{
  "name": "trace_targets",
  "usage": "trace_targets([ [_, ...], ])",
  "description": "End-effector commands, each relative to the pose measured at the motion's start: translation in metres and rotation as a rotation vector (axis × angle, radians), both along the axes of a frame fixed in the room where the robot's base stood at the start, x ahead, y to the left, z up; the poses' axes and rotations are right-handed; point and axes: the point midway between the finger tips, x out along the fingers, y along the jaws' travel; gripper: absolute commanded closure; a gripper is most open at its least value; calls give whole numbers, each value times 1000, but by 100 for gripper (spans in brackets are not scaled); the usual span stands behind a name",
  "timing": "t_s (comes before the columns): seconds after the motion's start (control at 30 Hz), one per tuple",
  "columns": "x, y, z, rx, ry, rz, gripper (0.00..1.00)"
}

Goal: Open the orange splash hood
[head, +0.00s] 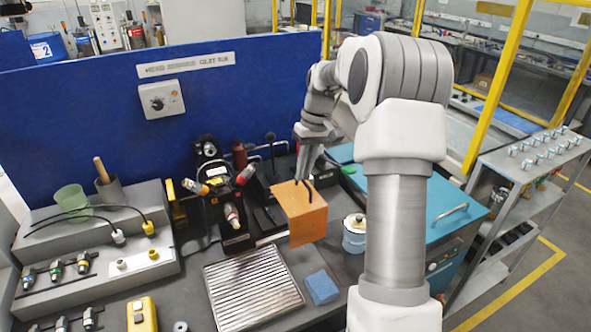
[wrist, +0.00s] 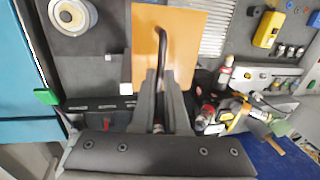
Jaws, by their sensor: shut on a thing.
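The orange splash hood (head: 308,222) is a box-like cover at the middle of the bench in the head view, between the black fixture and the white canister. A dark bent handle stands on its upper face. My gripper (head: 306,180) reaches down to this handle from above and behind. In the wrist view the hood's orange face (wrist: 192,48) fills the top middle, and the black handle (wrist: 162,45) runs down between the fingers. My gripper (wrist: 162,85) is shut on the handle. I cannot tell how far the hood is raised; its hinge is hidden.
A black fixture with coloured connectors (head: 228,200) stands left of the hood. A ribbed metal tray (head: 252,288) and a blue block (head: 321,287) lie in front. A white canister (head: 355,235) and a teal cabinet (head: 430,215) are to the right. A blue panel (head: 90,125) rises behind.

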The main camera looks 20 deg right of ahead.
Motion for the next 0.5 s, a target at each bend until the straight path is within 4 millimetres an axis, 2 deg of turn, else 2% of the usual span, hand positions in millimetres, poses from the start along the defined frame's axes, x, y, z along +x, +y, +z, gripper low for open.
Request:
trace_targets([
  [0.23, 1, 0, 1, -1, -5, -1, 100],
  [0.27, 1, 0, 1, -1, -5, -1, 86],
  [0.4, 1, 0, 1, -1, -4, 0, 61],
  [0.43, 1, 0, 1, -1, -4, -1, 58],
  [0.5, 1, 0, 1, 0, -3, -1, 58],
])
